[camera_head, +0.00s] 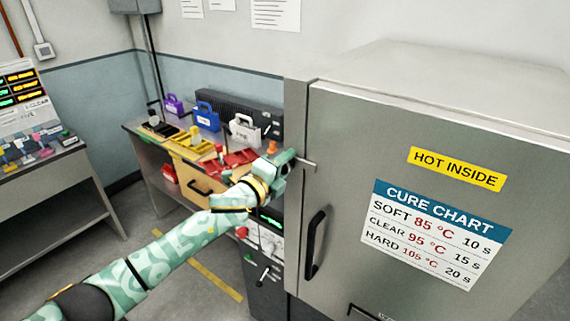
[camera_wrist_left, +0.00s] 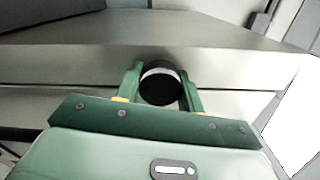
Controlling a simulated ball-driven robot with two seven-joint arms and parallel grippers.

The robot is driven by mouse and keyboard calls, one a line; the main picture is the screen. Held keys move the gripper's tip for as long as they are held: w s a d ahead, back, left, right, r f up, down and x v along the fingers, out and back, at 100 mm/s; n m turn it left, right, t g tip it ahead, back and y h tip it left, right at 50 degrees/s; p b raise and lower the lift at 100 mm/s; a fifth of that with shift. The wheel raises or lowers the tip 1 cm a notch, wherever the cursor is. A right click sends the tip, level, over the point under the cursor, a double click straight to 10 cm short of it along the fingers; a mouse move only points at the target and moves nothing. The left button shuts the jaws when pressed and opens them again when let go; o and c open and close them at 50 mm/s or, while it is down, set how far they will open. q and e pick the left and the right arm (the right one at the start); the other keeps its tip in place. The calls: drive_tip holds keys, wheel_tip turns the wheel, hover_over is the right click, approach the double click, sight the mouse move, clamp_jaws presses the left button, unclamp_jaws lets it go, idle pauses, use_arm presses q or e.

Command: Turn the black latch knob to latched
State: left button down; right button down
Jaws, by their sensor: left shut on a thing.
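The black latch knob (camera_wrist_left: 158,92) shows in the left wrist view as a round dark cylinder with a pale band. It sits between the two green fingers of my left gripper (camera_wrist_left: 160,84), one on each side. In the head view, my left gripper (camera_head: 288,160) is at the left front edge of the grey oven cabinet (camera_head: 365,120), and it hides the knob. A short metal bar (camera_head: 306,163) sticks out to the right of the gripper, across the door seam, roughly level. My right gripper is not in view.
The cabinet door has a black vertical handle (camera_head: 315,245), a yellow "HOT INSIDE" label (camera_head: 457,169) and a cure chart (camera_head: 432,235). Left of the cabinet, a workbench (camera_head: 140,130) holds coloured cases and trays. Open floor (camera_head: 150,275) lies in front of it.

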use_arm(q)
drive_tip(key=shift+f, duration=0.1)
idle(0.4)
drive_tip(key=c, duration=0.9)
unclamp_jaws()
drive_tip(key=shift+s, duration=0.1)
drive_tip(key=shift+s+a, duration=0.25)
drive_tip(key=shift+s, duration=0.05)
drive_tip(key=p+v, duration=0.1)
drive_tip(key=v, duration=1.4)
drive_tip(key=shift+s, duration=0.2)
drive_tip(key=shift+a, duration=0.1)
